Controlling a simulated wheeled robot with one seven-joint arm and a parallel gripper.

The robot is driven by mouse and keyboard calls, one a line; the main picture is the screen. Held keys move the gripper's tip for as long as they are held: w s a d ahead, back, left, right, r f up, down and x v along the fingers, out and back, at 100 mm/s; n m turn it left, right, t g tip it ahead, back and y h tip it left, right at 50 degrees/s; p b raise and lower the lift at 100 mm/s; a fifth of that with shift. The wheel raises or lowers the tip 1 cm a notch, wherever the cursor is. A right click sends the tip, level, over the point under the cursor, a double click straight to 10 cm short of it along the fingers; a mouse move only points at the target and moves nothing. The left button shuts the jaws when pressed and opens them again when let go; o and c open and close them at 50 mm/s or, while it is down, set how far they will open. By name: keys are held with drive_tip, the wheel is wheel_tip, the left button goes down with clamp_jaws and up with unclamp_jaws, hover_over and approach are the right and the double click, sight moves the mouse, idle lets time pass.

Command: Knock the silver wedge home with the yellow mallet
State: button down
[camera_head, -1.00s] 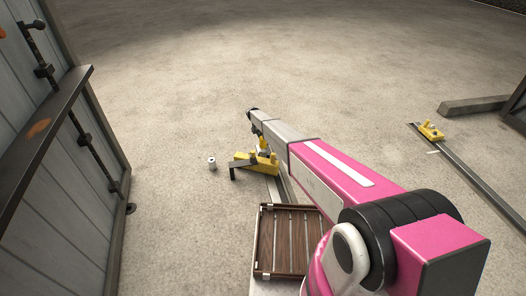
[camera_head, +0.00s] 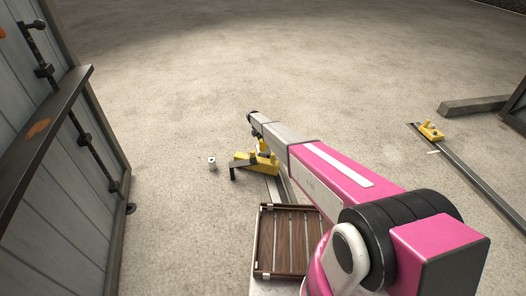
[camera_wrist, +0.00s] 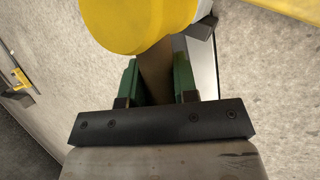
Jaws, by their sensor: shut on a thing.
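The yellow mallet (camera_wrist: 140,22) fills the top of the wrist view, its large rounded head beyond the fingertips. My gripper (camera_wrist: 158,85) is shut on its brown handle, with a green finger on either side. In the head view my forearm covers most of the mallet and gripper. A yellow block with a black bar (camera_head: 240,168) sits on a rail (camera_head: 274,188) just below the arm's end. A grey, angular piece (camera_wrist: 203,27) shows beside the mallet head; I cannot tell whether it is the silver wedge. Any contact with the mallet is hidden.
A small white cylinder (camera_head: 212,161) stands on the floor left of the yellow block. A slatted wooden tray (camera_head: 263,240) lies near me. A second rail with a yellow block (camera_head: 431,131) is at right. A grey panel wall (camera_head: 60,150) stands at left. The far floor is clear.

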drive_tip(key=shift+r, duration=0.5)
drive_tip(key=shift+r, duration=0.1)
drive_tip(key=shift+r, duration=2.4)
